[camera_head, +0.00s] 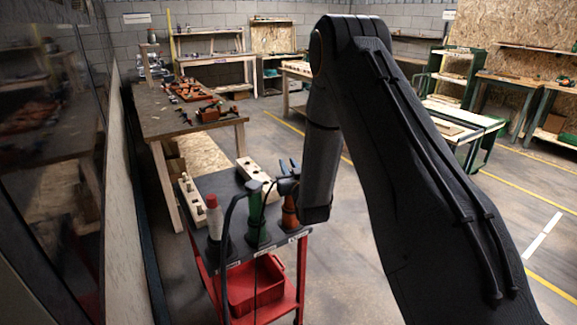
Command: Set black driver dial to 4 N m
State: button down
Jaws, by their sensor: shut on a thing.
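My gripper (283,187) is small and dark in the head view, at the end of my arm, over the right part of the cart top. It points left, close to the grey-topped green upright tool (255,216). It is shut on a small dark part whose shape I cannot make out. An orange upright tool (289,215) stands just below my wrist, partly hidden. A white tool with a red top (214,219) stands to the left. I cannot tell a black driver apart from the dark parts here, and no dial scale or number is readable.
The tools stand on a dark-topped cart (213,183) with a red frame and a red bin (256,287) below. Pale blocks with holes (254,169) lie behind. A black curved line (229,222) hangs over the front.

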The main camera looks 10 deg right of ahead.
jog(key=shift+y, duration=0.3)
jog(key=shift+s+a+f+n+g+y+b, duration=0.1)
jog(key=shift+s+a+n+g+y+b, duration=0.6)
jog(key=shift+n+g+y+b, duration=2.45)
jog(key=shift+s+a+r+n+g+y+b, duration=0.1)
jog(key=shift+s+a+n+g+y+b, duration=0.6)
jog(key=shift+n+g+y+b, duration=2.4)
jog(key=shift+s+a+f+n+g+y+b, duration=0.1)
jog(key=shift+s+a+n+g+y+b, duration=0.6)
jog(key=shift+n+g+y+b, duration=2.4)
jog(key=g+h+p, duration=0.1)
jog(key=n+g+h+p, duration=0.1)
jog(key=shift+s+d+g, duration=0.15)
jog(key=shift+s+g, duration=0.05)
jog(key=shift+g, duration=0.15)
jog(key=c, duration=1.6)
grip_release()
jog(key=shift+o, duration=0.2)
